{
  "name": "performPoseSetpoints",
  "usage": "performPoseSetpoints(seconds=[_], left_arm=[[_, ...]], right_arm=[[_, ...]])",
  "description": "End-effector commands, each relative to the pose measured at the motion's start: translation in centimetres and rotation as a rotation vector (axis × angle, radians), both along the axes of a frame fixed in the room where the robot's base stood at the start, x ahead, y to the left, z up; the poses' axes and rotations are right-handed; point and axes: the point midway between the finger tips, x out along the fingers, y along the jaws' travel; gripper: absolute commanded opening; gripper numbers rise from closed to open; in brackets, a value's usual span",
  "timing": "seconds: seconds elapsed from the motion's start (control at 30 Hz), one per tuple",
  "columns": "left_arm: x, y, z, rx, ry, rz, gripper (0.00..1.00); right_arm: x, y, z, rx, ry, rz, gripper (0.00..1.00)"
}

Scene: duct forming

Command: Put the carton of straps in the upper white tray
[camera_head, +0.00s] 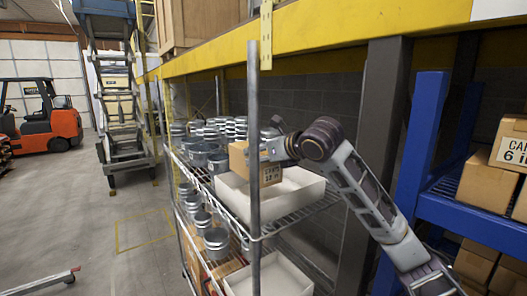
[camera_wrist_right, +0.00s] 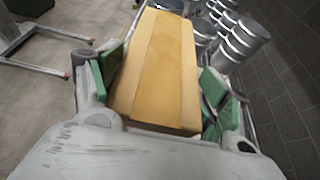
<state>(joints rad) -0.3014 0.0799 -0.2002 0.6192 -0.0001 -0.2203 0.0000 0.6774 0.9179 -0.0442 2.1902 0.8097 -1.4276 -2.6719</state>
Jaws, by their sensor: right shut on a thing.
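The carton of straps (camera_head: 268,175) is a small brown cardboard box with dark print on its side. It is in my right gripper (camera_head: 262,155), over the upper white tray (camera_head: 292,202) on the wire shelf. In the right wrist view the carton (camera_wrist_right: 157,70) fills the space between the green finger pads of the right gripper (camera_wrist_right: 160,95), which is shut on it. The carton hides part of the tray, and I cannot tell whether it touches the tray's floor. My left gripper is not in view.
Metal duct pieces (camera_head: 208,140) stand on the wire shelf beside the tray. A lower white tray (camera_head: 275,278) sits on the level below. A thin grey shelf post (camera_head: 253,100) stands in front. A blue rack (camera_head: 420,150) with cartons is at the right.

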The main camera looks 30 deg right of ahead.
Motion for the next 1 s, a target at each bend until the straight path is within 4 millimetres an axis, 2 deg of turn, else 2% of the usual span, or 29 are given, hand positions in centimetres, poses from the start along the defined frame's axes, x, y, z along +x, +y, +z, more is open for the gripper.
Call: performPoseSetpoints(seconds=[0.57,1.0], left_arm=[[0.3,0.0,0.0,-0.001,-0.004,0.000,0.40],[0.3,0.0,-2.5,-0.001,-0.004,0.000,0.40]], right_arm=[[0.0,0.0,-3.4,0.002,-0.001,0.000,0.39],[0.0,0.0,-6.2,0.001,-0.002,0.000,0.39]])
